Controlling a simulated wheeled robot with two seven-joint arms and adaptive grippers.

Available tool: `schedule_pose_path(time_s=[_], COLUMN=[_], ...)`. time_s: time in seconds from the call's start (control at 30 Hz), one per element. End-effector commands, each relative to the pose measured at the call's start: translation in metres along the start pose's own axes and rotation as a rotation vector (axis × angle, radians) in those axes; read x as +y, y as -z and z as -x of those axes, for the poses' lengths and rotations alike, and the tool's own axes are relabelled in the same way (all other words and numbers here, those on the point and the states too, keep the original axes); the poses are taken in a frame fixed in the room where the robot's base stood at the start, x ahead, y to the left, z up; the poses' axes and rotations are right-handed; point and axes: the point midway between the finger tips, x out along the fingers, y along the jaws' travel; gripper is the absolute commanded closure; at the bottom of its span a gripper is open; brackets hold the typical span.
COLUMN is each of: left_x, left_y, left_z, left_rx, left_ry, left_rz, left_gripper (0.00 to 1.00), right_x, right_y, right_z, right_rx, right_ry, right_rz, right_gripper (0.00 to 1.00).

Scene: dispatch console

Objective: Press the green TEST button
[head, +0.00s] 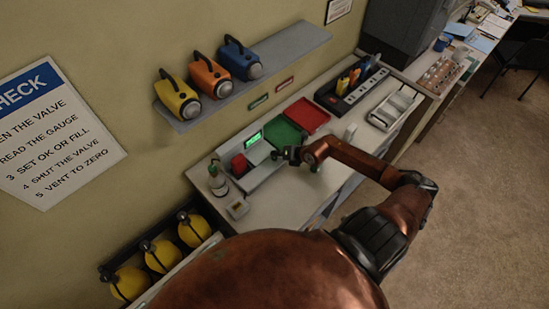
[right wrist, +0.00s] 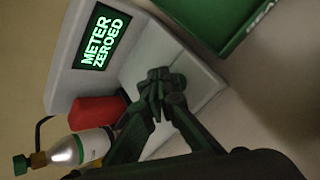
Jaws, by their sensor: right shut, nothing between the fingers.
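The light grey console (head: 262,172) stands on the bench, tilted in the head view. Its lit green display (head: 254,139) reads "METER ZEROED" in the right wrist view (right wrist: 97,37). No green TEST button can be made out; my fingers cover part of the console's face. My right gripper (head: 289,154) is shut and empty at the console's right side. In the right wrist view its closed fingertips (right wrist: 159,77) lie over the console's pale face, below the display; whether they touch it I cannot tell. My left gripper is out of view.
A red object (head: 239,165) sits at the console, beside a white and green bottle (head: 217,180). A green tray (head: 281,135) and a red tray (head: 307,114) lie behind my gripper. Three lanterns (head: 209,76) stand on the wall shelf. The bench front has some bare room.

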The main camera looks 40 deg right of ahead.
Motion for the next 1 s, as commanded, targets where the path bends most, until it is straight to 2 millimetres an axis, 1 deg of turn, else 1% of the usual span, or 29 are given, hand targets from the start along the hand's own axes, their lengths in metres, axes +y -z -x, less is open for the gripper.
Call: schedule_pose_path(time_s=[0.23,1.0], left_x=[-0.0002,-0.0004], left_y=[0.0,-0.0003], left_z=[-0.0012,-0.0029], left_rx=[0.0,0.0], left_ry=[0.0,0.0], left_rz=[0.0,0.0], left_gripper=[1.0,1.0], right_x=[-0.0036,-0.0058], right_y=[0.0042,0.0066], right_z=[-0.0053,-0.0086], right_rx=[0.0,0.0], right_ry=[0.0,0.0], right_rz=[-0.001,-0.001], right_gripper=[1.0,1.0])
